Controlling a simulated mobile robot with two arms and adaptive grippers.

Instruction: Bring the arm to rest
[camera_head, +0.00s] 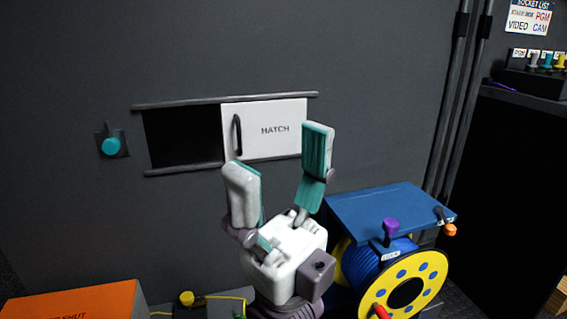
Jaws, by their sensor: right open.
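My right gripper (282,158) is in the middle of the head view, pointing up, with its two teal-padded fingers spread apart and nothing between them. Behind it on the dark wall is a white sliding panel marked HATCH (275,129) with a black handle (238,134). The panel covers the right part of its opening. The left part of the opening (183,137) is uncovered and dark. The fingers overlap the panel's lower edge in the picture; I cannot tell whether they touch it. My left gripper does not show.
A teal knob (111,147) is on the wall at left. A blue box (385,210) and a yellow cable reel (405,290) stand close to the right of my gripper. An orange box (75,302) is at lower left. A dark shelf with connectors (530,75) is at right.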

